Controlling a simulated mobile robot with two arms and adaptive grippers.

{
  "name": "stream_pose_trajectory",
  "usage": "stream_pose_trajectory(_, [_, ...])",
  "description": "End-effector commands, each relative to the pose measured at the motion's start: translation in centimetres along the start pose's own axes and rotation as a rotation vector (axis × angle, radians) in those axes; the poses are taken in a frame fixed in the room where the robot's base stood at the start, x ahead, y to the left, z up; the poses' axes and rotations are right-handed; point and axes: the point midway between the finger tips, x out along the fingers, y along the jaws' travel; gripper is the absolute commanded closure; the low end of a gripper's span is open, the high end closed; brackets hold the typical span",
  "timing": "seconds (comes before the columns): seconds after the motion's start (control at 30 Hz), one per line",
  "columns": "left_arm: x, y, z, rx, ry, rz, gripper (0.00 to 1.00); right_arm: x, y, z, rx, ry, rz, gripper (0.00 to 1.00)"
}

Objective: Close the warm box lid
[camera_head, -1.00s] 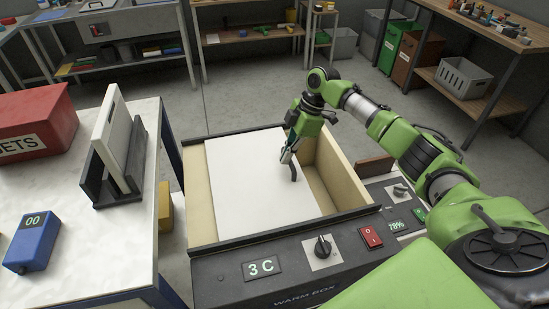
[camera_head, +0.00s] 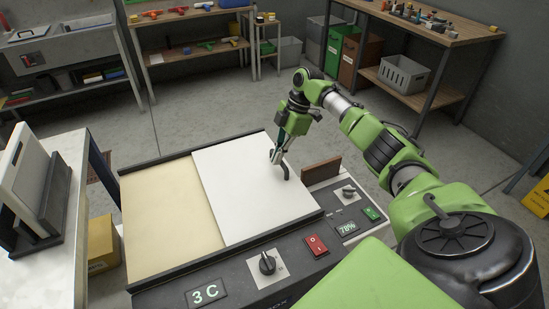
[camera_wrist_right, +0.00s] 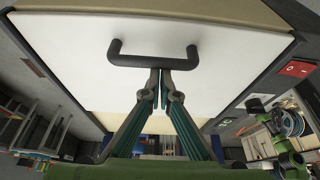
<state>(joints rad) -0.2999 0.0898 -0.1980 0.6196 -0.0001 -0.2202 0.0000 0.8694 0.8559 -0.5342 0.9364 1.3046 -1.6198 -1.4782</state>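The warm box (camera_head: 150,165) is a dark-framed box with knobs and displays on its front panel. Its white sliding lid (camera_head: 245,200) lies flat over the right part, up to the right side of the frame. A beige flat surface (camera_head: 165,215) shows left of the lid. The lid's dark bar handle (camera_head: 285,172) also shows in the wrist view (camera_wrist_right: 155,61). My right gripper (camera_head: 274,158) is at this handle. In the wrist view its fingertips (camera_wrist_right: 160,76) are together at the bar, seemingly touching it, not clearly around it. My left gripper is out of view.
A white table (camera_head: 65,165) with an upright panel in a dark stand (camera_head: 50,205) is at the left. A yellow box (camera_head: 102,245) is beside the warm box. Shelves (camera_head: 190,45) and a workbench (camera_head: 440,30) stand behind, with open floor before them.

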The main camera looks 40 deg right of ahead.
Motion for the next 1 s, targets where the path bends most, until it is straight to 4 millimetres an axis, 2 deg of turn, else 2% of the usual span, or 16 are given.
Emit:
stream_pose_trajectory(0.2, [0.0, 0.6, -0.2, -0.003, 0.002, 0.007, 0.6, -0.1, -0.1, 0.6, 0.007, -0.012, 0.001, 1.0])
stream_pose_trajectory(0.37, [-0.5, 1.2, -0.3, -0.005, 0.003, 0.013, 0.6, -0.2, 0.0, 0.1, 0.007, -0.013, 0.0, 1.0])
stream_pose_trajectory(0.47, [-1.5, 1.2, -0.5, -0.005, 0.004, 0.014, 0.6, -0.1, 0.1, -1.4, 0.004, -0.01, -0.001, 1.0])
stream_pose_trajectory(0.63, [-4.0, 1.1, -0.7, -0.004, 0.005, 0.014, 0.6, 0.3, 0.2, -5.3, 0.002, -0.006, -0.002, 1.0])
stream_pose_trajectory(0.7, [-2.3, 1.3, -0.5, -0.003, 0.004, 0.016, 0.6, -1.2, 0.5, -4.4, 0.006, -0.008, 0.009, 1.0])
stream_pose_trajectory(1.0, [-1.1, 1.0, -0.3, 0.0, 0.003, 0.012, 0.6, -7.3, 0.4, -4.6, 0.005, -0.006, 0.005, 1.0])
